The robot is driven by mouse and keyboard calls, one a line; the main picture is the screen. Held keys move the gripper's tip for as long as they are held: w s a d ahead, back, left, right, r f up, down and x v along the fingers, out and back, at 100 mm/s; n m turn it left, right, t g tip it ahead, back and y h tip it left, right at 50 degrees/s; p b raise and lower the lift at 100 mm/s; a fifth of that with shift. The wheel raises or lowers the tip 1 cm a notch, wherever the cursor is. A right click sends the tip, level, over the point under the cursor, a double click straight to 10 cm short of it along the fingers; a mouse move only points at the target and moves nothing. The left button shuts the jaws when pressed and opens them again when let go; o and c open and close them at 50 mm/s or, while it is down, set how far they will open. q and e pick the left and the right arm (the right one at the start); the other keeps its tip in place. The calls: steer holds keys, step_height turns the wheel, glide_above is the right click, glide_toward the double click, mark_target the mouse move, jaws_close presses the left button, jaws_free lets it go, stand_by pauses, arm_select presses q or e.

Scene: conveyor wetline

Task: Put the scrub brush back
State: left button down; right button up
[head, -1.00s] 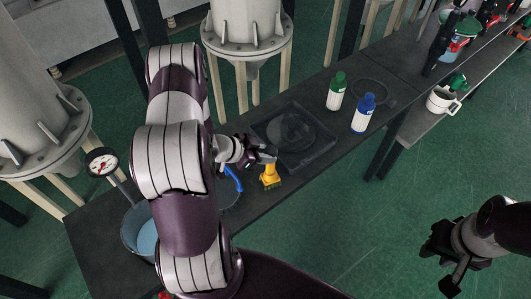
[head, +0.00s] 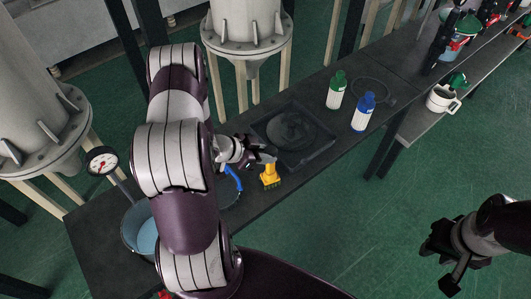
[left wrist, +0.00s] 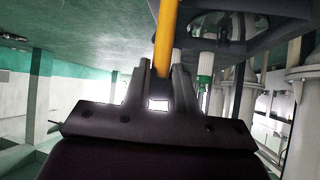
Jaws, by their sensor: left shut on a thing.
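The yellow scrub brush (head: 269,177) is upright at the front edge of the dark bench, its bristle end down. My left gripper (head: 266,157) is shut on its upper part. In the left wrist view the yellow handle (left wrist: 166,38) runs between the fingers (left wrist: 160,88). I cannot tell whether the bristles touch the bench. My right gripper (head: 442,262) is empty over the green floor at the lower right; its finger gap is unclear.
A dark square tray (head: 318,152) lies just beyond the brush. A green-capped bottle (head: 336,95) and a blue-capped bottle (head: 362,116) stand to its right. A bucket of blue liquid (head: 132,240), partly behind my arm, and a gauge (head: 102,161) are left. A blue handle (head: 235,180) shows beside my gripper.

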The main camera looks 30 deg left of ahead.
arm_select(q)
steer(key=shift+f, duration=0.4)
steer(key=c, duration=0.8)
jaws_free()
steer(key=shift+c, duration=0.2)
steer(key=shift+r, duration=0.1)
steer(key=v, duration=1.2)
steer(key=shift+s+a+r, duration=0.15)
steer(key=shift+s+a, duration=0.05)
